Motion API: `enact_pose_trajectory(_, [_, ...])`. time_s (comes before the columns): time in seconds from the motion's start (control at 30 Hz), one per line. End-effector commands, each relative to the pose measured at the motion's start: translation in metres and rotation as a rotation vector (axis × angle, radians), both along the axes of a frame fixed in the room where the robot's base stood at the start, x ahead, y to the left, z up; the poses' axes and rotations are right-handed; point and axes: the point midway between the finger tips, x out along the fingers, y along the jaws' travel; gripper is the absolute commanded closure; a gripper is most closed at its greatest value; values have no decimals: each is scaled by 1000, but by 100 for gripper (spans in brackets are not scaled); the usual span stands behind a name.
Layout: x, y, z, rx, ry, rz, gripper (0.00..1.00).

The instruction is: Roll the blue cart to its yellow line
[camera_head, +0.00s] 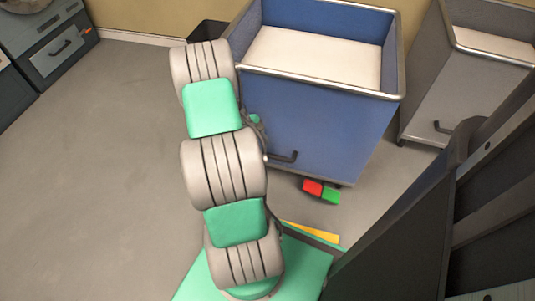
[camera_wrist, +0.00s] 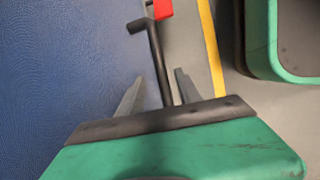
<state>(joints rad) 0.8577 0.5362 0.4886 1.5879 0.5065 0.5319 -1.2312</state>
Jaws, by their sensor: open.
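The blue cart (camera_head: 315,120) stands upright against the back wall, with a white surface inside its open top. Its black bar handle (camera_head: 283,157) sticks out low on the front face. In the wrist view the handle (camera_wrist: 158,60) runs between the two grey fingers of my gripper (camera_wrist: 158,82), which is open; contact cannot be told. The cart's blue face (camera_wrist: 65,65) fills the left of that view. In the head view my gripper is mostly hidden behind my arm. The yellow line (camera_head: 312,232) lies on the floor in front of the cart; it also shows in the wrist view (camera_wrist: 211,45).
Red and green pedals (camera_head: 321,191) sit at the cart's foot. A grey cart (camera_head: 425,95) stands to the right. A dark bin (camera_head: 208,33) is left of the blue cart. Grey machines (camera_head: 55,45) stand far left. The floor (camera_head: 90,170) at left is clear.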

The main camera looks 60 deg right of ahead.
Motion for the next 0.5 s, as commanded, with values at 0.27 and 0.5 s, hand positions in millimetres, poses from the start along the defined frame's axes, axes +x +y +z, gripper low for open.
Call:
enact_pose_trajectory(0.27, [-17,-10,-46,1,0,-1,59])
enact_pose_trajectory(0.5, [-17,-11,-46,0,-1,-1,59])
